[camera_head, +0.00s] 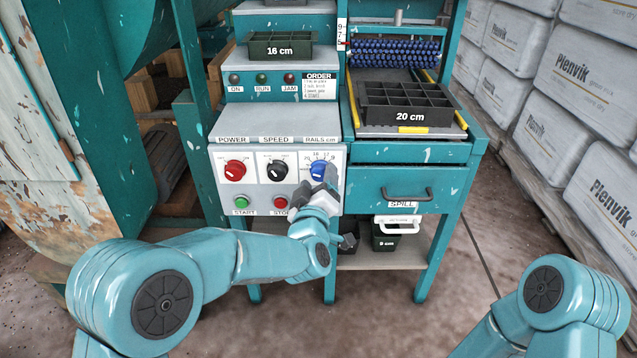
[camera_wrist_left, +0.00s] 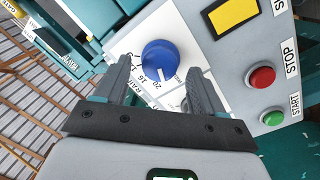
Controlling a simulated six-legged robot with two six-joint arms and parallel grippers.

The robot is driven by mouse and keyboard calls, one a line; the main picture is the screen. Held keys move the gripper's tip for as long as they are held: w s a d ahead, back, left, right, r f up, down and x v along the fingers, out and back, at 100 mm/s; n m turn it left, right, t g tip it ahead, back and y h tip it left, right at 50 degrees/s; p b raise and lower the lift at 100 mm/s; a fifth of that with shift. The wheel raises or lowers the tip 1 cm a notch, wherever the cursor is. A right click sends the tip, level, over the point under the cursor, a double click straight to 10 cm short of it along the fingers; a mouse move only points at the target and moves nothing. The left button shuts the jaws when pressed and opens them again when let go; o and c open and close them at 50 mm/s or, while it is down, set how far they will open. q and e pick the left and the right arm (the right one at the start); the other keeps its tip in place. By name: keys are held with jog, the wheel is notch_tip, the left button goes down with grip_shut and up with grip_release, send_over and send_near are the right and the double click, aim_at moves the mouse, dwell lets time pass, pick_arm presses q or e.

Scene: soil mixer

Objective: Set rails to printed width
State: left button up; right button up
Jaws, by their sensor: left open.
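The blue RAILS cm knob (camera_head: 318,169) is on the right of the white control panel, partly covered by my left gripper in the head view. My left gripper (camera_head: 322,185) is in front of it. In the left wrist view the blue knob (camera_wrist_left: 160,59) lies ahead, between the two open fingers of the left gripper (camera_wrist_left: 155,82), which do not appear closed on it. Numbers ring the knob, but its exact setting is hard to read. The yellow rails (camera_head: 433,76) flank a black tray marked 20 cm (camera_head: 408,104) on the machine bed. My right gripper is not visible.
The red POWER knob (camera_head: 235,170) and black SPEED knob (camera_head: 277,170) are left of the blue knob. The green START button (camera_head: 241,202) and red STOP button (camera_head: 280,202) sit below. A drawer handle (camera_head: 407,194) projects at right.

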pick_arm(q)
jog(key=shift+w, duration=0.6)
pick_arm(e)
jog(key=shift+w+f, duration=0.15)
